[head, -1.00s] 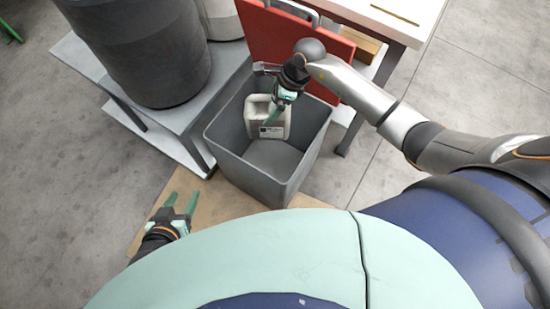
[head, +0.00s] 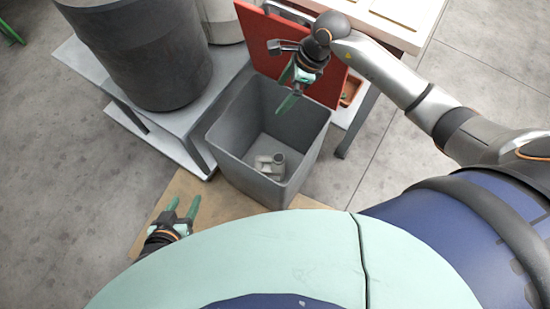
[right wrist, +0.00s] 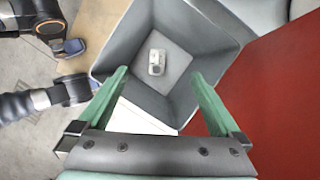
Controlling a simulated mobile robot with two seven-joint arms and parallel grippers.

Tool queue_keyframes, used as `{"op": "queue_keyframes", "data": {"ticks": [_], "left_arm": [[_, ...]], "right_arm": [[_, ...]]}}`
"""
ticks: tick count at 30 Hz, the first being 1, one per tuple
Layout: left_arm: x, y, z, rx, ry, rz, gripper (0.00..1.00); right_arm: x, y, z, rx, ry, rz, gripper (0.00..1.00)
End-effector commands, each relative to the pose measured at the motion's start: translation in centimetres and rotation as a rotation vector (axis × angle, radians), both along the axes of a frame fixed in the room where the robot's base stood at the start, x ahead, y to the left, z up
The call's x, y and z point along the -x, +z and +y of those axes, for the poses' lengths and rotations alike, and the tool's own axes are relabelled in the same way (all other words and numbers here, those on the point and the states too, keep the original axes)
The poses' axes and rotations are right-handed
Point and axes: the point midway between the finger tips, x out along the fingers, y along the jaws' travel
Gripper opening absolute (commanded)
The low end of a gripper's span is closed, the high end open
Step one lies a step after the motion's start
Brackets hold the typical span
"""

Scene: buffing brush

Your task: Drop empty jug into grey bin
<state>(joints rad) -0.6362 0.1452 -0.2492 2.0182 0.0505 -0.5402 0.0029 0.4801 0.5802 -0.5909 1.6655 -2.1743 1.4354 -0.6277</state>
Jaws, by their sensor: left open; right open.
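The pale grey jug (head: 271,164) lies at the bottom of the grey bin (head: 232,168), near its front wall in the head view. In the right wrist view the jug (right wrist: 157,62) lies on the floor of the bin (right wrist: 207,72), apart from the fingers. My right gripper (head: 287,91) is open and empty above the back of the bin. Its two green fingers show in the right wrist view (right wrist: 163,95) with a wide gap. My left gripper (head: 182,208) is open and empty, low to the left of the bin.
A red panel (head: 265,45) stands right behind the bin, close to my right gripper. A grey table (head: 232,62) with a large dark drum (head: 150,60) is at the left. A white-topped table (head: 420,25) is at the back right. Bare floor lies at far left.

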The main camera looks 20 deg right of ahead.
Motion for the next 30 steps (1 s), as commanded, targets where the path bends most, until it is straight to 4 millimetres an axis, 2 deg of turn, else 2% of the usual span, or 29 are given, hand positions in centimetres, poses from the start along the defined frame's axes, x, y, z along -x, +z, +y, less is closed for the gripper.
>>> {"op": "queue_keyframes", "data": {"ticks": [3, 9, 25, 28, 30], "left_arm": [[0.0, 0.2, -0.1, 0.0, -0.001, 0.001, 0.57], [-0.2, 0.4, -0.2, 0.002, -0.003, -0.004, 0.57], [-0.3, 0.6, -0.3, 0.004, -0.003, -0.008, 0.57], [-0.3, 0.6, -0.3, 0.005, -0.002, -0.009, 0.57], [-0.3, 0.6, -0.3, 0.005, -0.002, -0.009, 0.57]], "right_arm": [[0.3, 2.0, -0.8, 0.003, 0.0, -0.001, 1.0], [0.5, 3.4, -1.3, 0.0, 0.0, -0.001, 1.0], [0.6, 3.5, -1.3, -0.002, -0.001, 0.0, 1.0], [1.0, 3.3, -0.1, -0.051, -0.003, 0.01, 1.0], [1.8, 3.3, 1.9, -0.143, -0.013, 0.028, 1.0]]}}
